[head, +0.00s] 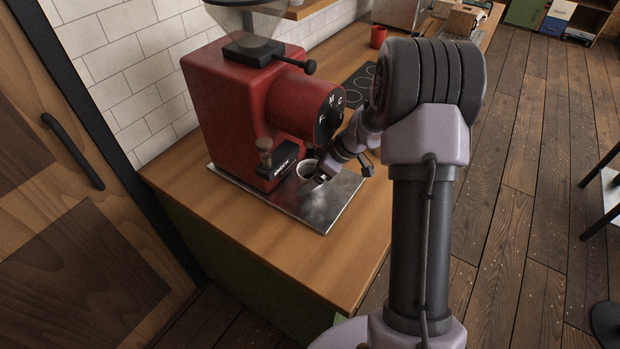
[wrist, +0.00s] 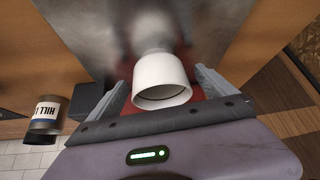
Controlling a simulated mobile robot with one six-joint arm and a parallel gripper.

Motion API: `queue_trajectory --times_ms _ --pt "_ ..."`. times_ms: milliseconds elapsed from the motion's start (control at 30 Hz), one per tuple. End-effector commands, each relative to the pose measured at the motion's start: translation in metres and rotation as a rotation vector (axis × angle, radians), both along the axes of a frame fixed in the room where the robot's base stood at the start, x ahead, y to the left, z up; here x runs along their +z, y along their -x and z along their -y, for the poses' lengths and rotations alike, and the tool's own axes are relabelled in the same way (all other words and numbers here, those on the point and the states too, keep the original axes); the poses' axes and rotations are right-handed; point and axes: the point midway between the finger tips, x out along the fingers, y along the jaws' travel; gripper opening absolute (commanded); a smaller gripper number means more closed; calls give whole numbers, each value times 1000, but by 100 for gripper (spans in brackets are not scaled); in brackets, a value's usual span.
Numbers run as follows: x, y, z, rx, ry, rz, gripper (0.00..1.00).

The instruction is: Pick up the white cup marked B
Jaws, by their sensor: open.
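A white cup (head: 306,169) stands on the metal tray (head: 325,212) in front of the red grinder (head: 232,100). In the head view my gripper (head: 318,180) hides part of the cup. In the wrist view the white cup (wrist: 160,76) lies between the two spread fingers of my gripper (wrist: 161,82), with a gap to each finger. The gripper is open and not closed on it. No letter B can be made out on the cup in either view.
The wooden counter (head: 330,265) is clear in front of the tray. A black panel with rings (head: 361,80) and a red mug (head: 378,36) are farther back. A labelled dark container (wrist: 47,113) shows left in the wrist view. Dark metal legs stand at the right.

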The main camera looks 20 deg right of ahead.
Motion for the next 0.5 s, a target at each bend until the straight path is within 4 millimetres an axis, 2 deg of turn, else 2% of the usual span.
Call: queue_trajectory --times_ms 100,300,500 --pt "-11 -4 -4 -1 1 -2 95" --pt "-10 -4 -4 -1 0 -1 93" --pt "-10 -4 -4 -1 0 -1 54"
